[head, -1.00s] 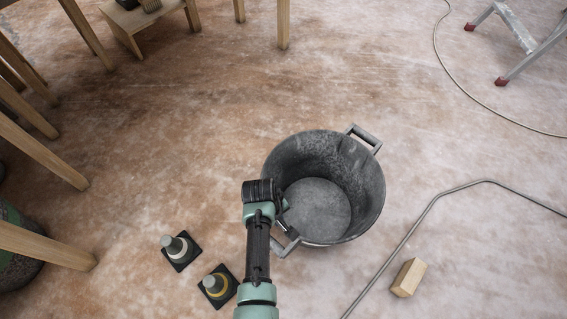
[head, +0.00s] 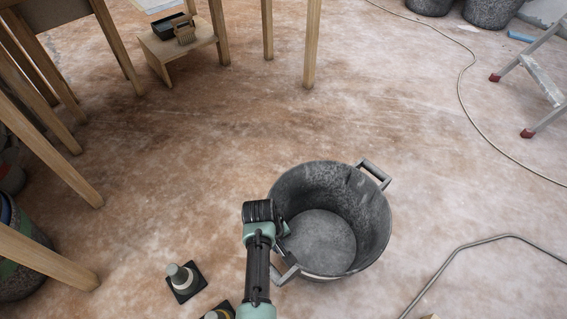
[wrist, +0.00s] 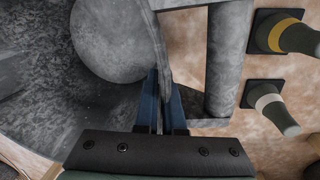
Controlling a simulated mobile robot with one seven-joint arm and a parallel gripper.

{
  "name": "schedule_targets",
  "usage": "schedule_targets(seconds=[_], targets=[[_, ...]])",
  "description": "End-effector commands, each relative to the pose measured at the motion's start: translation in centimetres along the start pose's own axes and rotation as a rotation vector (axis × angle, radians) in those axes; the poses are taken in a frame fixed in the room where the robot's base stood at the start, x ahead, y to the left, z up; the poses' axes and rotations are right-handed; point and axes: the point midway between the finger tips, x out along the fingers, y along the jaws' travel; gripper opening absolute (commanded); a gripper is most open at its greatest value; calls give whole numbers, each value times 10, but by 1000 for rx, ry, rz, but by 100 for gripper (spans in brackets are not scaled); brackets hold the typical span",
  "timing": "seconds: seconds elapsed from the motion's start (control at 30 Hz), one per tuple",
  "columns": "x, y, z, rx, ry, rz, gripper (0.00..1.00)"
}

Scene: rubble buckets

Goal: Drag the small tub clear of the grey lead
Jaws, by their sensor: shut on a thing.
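The small tub (head: 373,245) is a round, mottled grey bucket with two loop handles, upright and empty on the floor in the head view. My gripper (head: 284,250) is at its near left side, next to the near handle. In the wrist view my gripper's blue fingers (wrist: 160,108) are shut on the tub's wall at the rim (wrist: 163,50), beside that handle. A grey lead (head: 470,247) lies bent on the floor to the right of the tub, with bare floor between them. Another thin grey lead (head: 463,88) curves across the floor at the upper right.
Two small cones on dark square bases (head: 185,281) stand left of my arm. Wooden legs (head: 40,255) line the left. A low stool (head: 165,45) and stepladder (head: 545,80) stand farther back. A wooden block (head: 430,317) barely shows at the bottom. Floor beyond the tub is clear.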

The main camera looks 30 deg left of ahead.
Motion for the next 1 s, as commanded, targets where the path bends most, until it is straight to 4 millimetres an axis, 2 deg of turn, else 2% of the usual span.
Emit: schedule_targets(seconds=[0.23, 0.73, 1.0], targets=[[-1, -1, -22, -2, 5, 6, 0], [-2, -2, -28, 0, 4, 5, 0], [-1, -6, -48, -2, 4, 6, 0]])
